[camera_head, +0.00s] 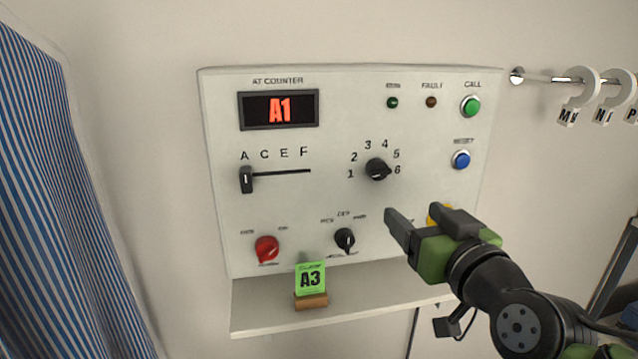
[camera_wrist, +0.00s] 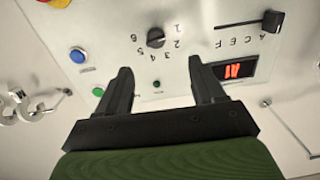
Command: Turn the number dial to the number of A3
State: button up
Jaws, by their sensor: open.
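The number dial (camera_head: 377,169) is a black knob on the white panel (camera_head: 340,205), with the numbers 1 to 6 arced around it. The display (camera_head: 279,110) reads A1 in red. I cannot clearly tell which number the knob's mark points to. A green card (camera_head: 310,279) marked A3 stands in a wooden holder on the shelf below. My gripper (camera_head: 412,213) is open and empty, below and right of the dial. In the wrist view, the dial (camera_wrist: 156,38) appears upside down, beyond the gap between my fingers (camera_wrist: 160,67), apart from them.
The letter slider (camera_head: 246,180) stands at A. A red knob (camera_head: 266,248) and a black mode knob (camera_head: 344,239) sit lower. Green (camera_head: 471,106) and blue (camera_head: 461,159) buttons are at right. A yellow part (camera_head: 438,213) is partly hidden behind my gripper. The shelf (camera_head: 330,312) projects below.

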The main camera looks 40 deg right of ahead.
aim_at(382, 174)
jog(key=shift+h, duration=0.3)
jog(key=x, duration=0.5)
jog(key=p+x, duration=0.1)
jog(key=x, duration=0.9)
jog(key=shift+s+d+r, duration=0.1)
jog(key=shift+d+r, duration=0.2)
jog(key=shift+r, duration=0.05)
jog(key=shift+c, duration=0.4)
jog(key=c, duration=0.9)
jog(key=shift+c, duration=0.2)
